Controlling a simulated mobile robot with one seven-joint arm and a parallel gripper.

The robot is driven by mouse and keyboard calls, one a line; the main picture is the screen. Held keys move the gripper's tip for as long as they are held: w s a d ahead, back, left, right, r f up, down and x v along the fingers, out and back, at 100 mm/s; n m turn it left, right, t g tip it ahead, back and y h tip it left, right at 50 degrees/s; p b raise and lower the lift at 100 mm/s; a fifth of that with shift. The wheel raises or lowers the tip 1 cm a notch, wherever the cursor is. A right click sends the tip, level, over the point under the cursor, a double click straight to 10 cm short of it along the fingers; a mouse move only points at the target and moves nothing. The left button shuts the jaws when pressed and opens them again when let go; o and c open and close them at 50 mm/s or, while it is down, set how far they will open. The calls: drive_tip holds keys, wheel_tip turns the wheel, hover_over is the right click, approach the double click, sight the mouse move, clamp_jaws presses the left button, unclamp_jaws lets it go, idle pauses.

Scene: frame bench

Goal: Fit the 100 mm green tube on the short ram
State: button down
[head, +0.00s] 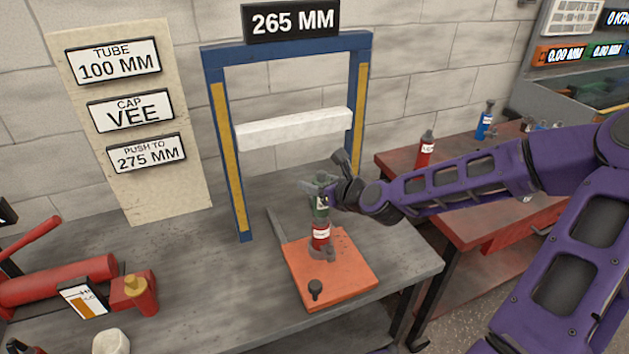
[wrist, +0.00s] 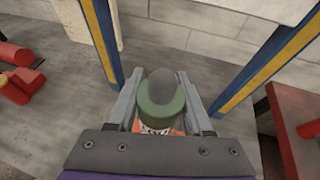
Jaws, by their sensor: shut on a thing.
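The green tube (head: 321,204) stands upright directly above the short red ram (head: 320,236), in line with it. I cannot tell whether the tube is fully seated. The ram stands on an orange base plate (head: 352,281) on the bench. My gripper (head: 323,188) is shut on the green tube near its upper end, reaching in from the right. In the wrist view the green tube (wrist: 160,112) sits between both fingers, with a grey rounded top or opening. The ram's lower part is hidden there.
A blue and yellow frame (head: 222,140) with a pale crossbar (head: 292,129) stands behind the plate, under a 265 MM sign. A dark knob (head: 315,290) rises from the plate's front. A red pump (head: 70,285) lies left. A red side table (head: 470,215) holds a red cylinder (head: 425,150) and blue one (head: 485,122).

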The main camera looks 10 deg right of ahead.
drive_tip(key=shift+f+b, duration=0.55)
drive_tip(key=shift+f, duration=0.55)
drive_tip(key=shift+c, duration=1.1)
unclamp_jaws()
drive_tip(key=shift+r, duration=0.1)
